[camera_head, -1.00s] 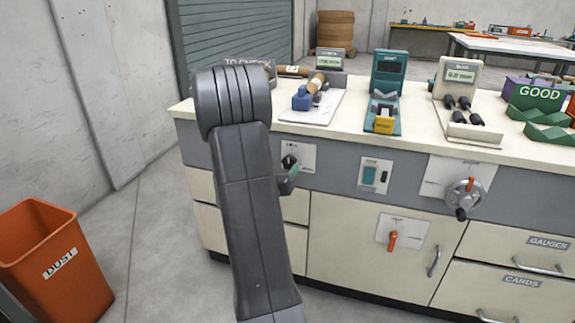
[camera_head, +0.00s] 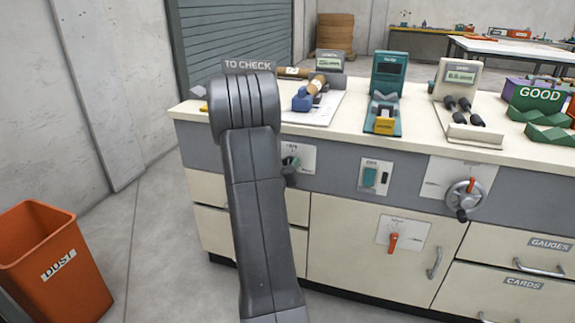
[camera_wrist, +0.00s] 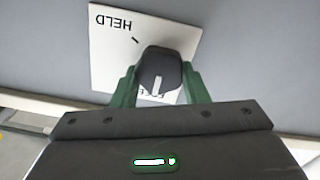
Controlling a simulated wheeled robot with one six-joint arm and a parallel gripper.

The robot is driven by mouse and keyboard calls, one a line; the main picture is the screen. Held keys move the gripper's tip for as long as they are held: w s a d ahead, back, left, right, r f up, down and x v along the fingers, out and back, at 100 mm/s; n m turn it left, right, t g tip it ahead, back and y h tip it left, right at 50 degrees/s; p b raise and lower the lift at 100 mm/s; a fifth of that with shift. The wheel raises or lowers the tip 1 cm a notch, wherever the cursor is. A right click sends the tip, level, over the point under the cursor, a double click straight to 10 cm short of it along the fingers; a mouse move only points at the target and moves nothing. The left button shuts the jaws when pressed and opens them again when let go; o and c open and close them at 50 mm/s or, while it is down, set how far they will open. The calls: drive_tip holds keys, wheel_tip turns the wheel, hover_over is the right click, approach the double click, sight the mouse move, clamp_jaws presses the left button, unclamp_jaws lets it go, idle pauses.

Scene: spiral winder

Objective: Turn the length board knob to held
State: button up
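The length board knob (camera_wrist: 158,68) is dark and rounded, with a white pointer line. It sits on a white label plate (camera_wrist: 108,50) on the grey cabinet front. The word HELD reads upside down at the plate's upper left in the wrist view; a second word below the knob is mostly hidden. The pointer line faces the lower side, toward that hidden word, away from HELD. My gripper (camera_wrist: 160,84) has its green fingers on both sides of the knob, apparently with narrow gaps. In the head view my gripper (camera_head: 290,168) is at the plate, partly hidden by my arm.
To the right on the cabinet front are a switch panel (camera_head: 375,177), a red lever (camera_head: 393,242) and a handwheel (camera_head: 464,197). The worktop (camera_head: 340,136) above carries gauges and stands. An orange dust bin (camera_head: 55,265) stands at the left.

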drive_tip(key=shift+f+m+b, duration=0.1)
drive_tip(key=shift+m+b, duration=0.3)
drive_tip(key=shift+b, duration=0.1)
drive_tip(key=shift+d+m+b, duration=0.1)
drive_tip(key=shift+m+b, duration=0.5)
drive_tip(key=m+b, duration=0.3)
drive_tip(key=m, duration=0.4)
drive_tip(key=m+b, duration=0.3)
drive_tip(key=m, duration=0.4)
drive_tip(key=m+b, duration=0.4)
drive_tip(key=m, duration=0.3)
drive_tip(key=shift+s+d+f+m, duration=0.15)
drive_tip(key=shift+d+f+m, duration=0.15)
drive_tip(key=shift+m, duration=0.1)
drive_tip(key=o, duration=1)
drive_tip(key=shift+c, duration=0.2)
